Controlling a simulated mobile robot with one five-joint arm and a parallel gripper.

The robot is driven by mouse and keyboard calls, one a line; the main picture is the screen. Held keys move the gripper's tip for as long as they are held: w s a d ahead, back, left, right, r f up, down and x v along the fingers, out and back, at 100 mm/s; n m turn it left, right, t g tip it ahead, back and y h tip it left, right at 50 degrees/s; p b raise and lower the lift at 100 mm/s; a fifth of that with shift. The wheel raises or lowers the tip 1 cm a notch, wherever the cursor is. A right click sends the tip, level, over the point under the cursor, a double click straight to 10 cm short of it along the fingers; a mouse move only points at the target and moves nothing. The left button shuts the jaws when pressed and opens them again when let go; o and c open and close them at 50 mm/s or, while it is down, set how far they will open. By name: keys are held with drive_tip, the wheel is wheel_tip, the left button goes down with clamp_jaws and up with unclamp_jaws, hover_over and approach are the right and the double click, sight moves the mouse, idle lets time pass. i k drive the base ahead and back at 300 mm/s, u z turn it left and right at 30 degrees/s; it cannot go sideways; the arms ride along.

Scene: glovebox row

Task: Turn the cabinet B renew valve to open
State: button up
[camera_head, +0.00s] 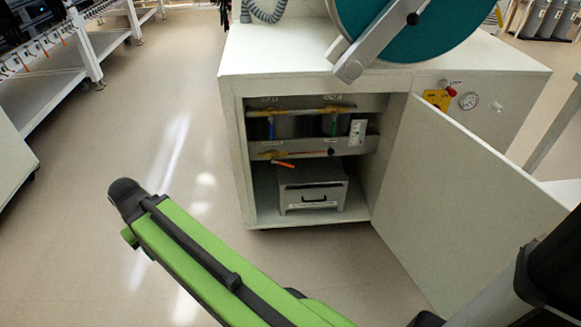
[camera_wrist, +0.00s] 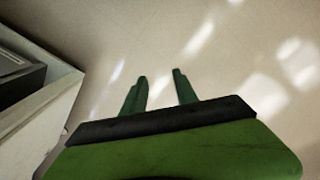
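The open cabinet (camera_head: 236,150) holds two yellow-fitted pipes with small valve handles. The upper pipe has a blue handle (camera_head: 271,128) and a green handle (camera_head: 334,126), both hanging down. The lower pipe has an orange handle (camera_head: 284,164), lying nearly along the pipe and slightly tilted, and a black knob (camera_head: 331,152). The labels are too small to read, so I cannot tell which is the renew valve. My gripper (camera_wrist: 160,76) is open and empty over the floor, its two fingers apart. It touches no valve.
The cabinet door (camera_head: 465,190) stands open to the right. A grey box (camera_head: 313,188) sits on the cabinet floor; a gauge (camera_head: 469,101) is on the outer side. A white rack (camera_head: 95,50) stands at left. The floor (camera_head: 90,220) left of the cabinet is clear.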

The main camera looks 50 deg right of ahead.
sight(274, 161)
drive_tip(key=z, duration=1.25)
drive_tip(key=k, duration=0.9)
drive_tip(key=u, duration=0.9)
drive_tip(key=i, duration=1.55)
drive_tip(key=z, duration=0.05)
